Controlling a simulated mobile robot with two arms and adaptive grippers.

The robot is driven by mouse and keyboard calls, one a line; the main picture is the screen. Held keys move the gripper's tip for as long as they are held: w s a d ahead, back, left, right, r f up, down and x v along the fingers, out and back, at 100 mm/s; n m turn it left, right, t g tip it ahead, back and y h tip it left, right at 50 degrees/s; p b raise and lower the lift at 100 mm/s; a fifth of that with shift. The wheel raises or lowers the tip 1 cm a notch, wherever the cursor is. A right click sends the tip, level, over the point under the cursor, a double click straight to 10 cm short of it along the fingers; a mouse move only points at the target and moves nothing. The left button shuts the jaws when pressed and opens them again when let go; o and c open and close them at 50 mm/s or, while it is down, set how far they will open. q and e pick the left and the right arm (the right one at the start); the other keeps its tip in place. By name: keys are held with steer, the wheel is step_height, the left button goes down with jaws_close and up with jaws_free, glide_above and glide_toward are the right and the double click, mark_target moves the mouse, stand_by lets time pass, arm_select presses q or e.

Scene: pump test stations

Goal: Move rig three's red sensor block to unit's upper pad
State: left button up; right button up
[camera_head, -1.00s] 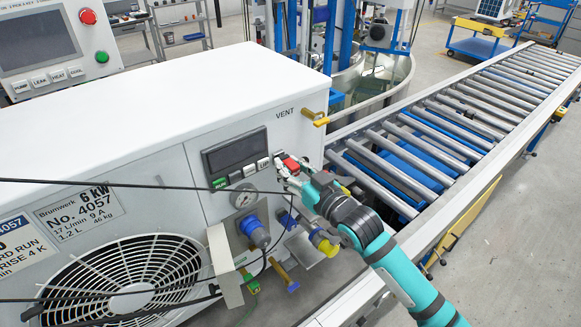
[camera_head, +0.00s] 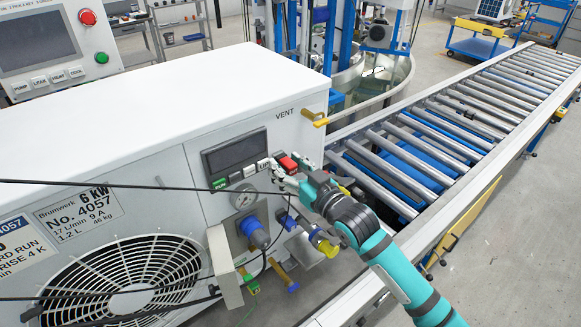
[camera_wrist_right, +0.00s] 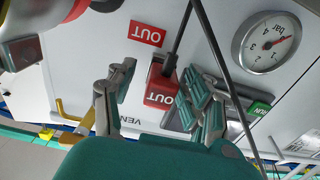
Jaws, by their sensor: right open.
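The red sensor block (camera_head: 289,164) is at the upper right of the unit's front panel, beside the display. In the right wrist view the block (camera_wrist_right: 162,84), marked OUT, stands between my finger pads, with a dark cable running from it. My right gripper (camera_head: 284,174) is open around the block, close to the panel; its spread fingers (camera_wrist_right: 158,108) also show in the wrist view. A flat red OUT label (camera_wrist_right: 146,33) is on the panel near the block. The pad behind the block is hidden. My left gripper is out of view.
A pressure gauge (camera_head: 244,198), a blue connector (camera_head: 256,232) and a yellow-ended fitting (camera_head: 325,243) sit below the block. Black cables cross in front of the unit (camera_head: 160,95). A roller conveyor (camera_head: 440,140) runs along the right.

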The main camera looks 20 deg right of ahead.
steer(key=v, duration=1.2)
